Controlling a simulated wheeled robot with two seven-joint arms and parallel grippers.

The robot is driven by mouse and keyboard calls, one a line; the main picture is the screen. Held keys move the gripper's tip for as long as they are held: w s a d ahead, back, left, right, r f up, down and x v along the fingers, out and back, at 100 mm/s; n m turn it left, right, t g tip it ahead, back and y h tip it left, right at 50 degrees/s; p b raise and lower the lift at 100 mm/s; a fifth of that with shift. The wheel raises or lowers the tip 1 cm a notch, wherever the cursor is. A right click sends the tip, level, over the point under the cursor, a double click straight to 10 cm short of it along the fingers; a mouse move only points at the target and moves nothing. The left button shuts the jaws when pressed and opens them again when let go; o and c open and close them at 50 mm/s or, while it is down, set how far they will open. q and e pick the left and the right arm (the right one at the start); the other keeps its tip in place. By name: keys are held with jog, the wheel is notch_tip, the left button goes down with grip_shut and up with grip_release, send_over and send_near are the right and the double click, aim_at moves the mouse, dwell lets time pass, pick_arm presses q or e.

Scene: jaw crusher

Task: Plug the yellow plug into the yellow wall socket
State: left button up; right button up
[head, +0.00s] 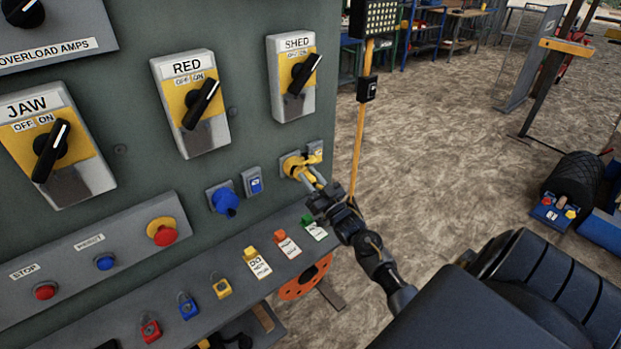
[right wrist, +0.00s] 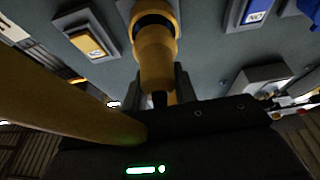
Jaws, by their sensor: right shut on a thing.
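The yellow wall socket (head: 289,165) is on the grey-green panel, right of a blue socket; its round yellow collar (right wrist: 151,16) shows at the top of the right wrist view. The yellow plug (head: 309,174) is at the socket's mouth, lined up with it. In the right wrist view the plug (right wrist: 155,62) meets the collar, with a dark opening above it; I cannot tell how deep it sits. My right gripper (head: 318,187) is shut on the plug's rear end, its fingers (right wrist: 160,90) on either side. My left gripper is out of view.
A sloped ledge with padlocks and tags (head: 257,263) lies below my right gripper. A yellow post (head: 358,140) stands right of the panel. A thick yellow bar (right wrist: 60,105) crosses the wrist view's left.

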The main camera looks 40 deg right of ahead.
jog(key=shift+w+b, duration=0.55)
jog(key=shift+w, duration=0.6)
dwell(0.5)
jog(key=o, duration=1.1)
jog(key=shift+s, duration=0.15)
jog(key=shift+s+p, duration=1)
jog(key=shift+s, duration=0.55)
jog(key=s+p, duration=0.2)
jog(key=s, duration=0.3)
jog(key=shift+s+a, duration=0.1)
jog(key=shift+s, duration=0.25)
